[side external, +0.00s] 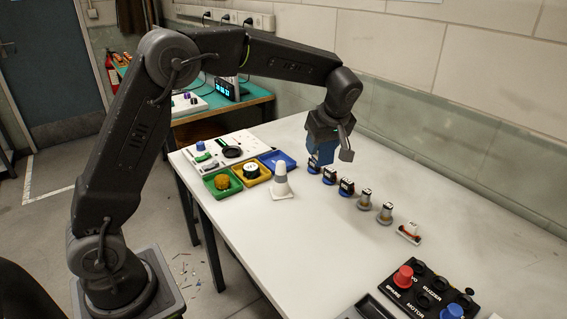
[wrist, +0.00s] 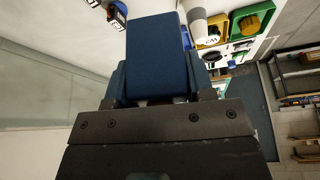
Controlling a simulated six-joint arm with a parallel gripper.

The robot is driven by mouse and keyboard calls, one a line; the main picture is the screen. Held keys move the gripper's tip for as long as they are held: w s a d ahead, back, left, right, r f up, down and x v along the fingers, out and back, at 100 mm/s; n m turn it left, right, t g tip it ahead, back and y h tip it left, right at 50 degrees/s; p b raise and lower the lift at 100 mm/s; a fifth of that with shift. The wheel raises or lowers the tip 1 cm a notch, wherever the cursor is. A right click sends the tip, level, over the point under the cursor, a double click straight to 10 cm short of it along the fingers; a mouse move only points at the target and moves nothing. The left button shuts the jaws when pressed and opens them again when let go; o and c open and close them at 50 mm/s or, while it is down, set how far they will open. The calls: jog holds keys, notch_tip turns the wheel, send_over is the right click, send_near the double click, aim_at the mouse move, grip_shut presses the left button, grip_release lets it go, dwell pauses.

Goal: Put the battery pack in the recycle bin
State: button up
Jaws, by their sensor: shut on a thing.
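My gripper (side external: 323,158) is shut on a dark blue block, which I take to be the battery pack (wrist: 157,55). The block sits between the fingers and fills the middle of the wrist view. In the side view my gripper holds it at the far side of the white table, just right of the blue tray (side external: 289,154) and close to the row of small parts. A yellow tray (side external: 262,179) and a green tray (side external: 211,194) stand left of the blue one. No readable label shows which one is the recycle bin.
A white cone with a grey band (side external: 281,183) stands in front of the trays. Several small motors and parts (side external: 346,188) run in a diagonal row to the right. A black button panel (side external: 428,289) is at the front right. The table's middle is clear.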

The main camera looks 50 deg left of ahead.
jog(key=s+a+r+n+g, duration=0.1)
jog(key=s+a, duration=0.2)
jog(key=a, duration=1.2)
jog(key=s+a+n, duration=0.2)
jog(key=s+a, duration=0.1)
jog(key=a, duration=1.3)
send_over(273, 161)
jog(key=d, duration=0.2)
jog(key=f, duration=1.1)
jog(key=shift+s+a+f, duration=0.2)
jog(key=shift+s+f, duration=0.05)
jog(key=shift+s, duration=0.05)
jog(key=shift+w+d+f, duration=0.2)
jog(key=shift+w+f, duration=0.1)
jog(key=shift+f, duration=1.85)
jog(key=shift+f, duration=0.15)
jog(key=o, duration=1)
jog(key=shift+c, duration=0.2)
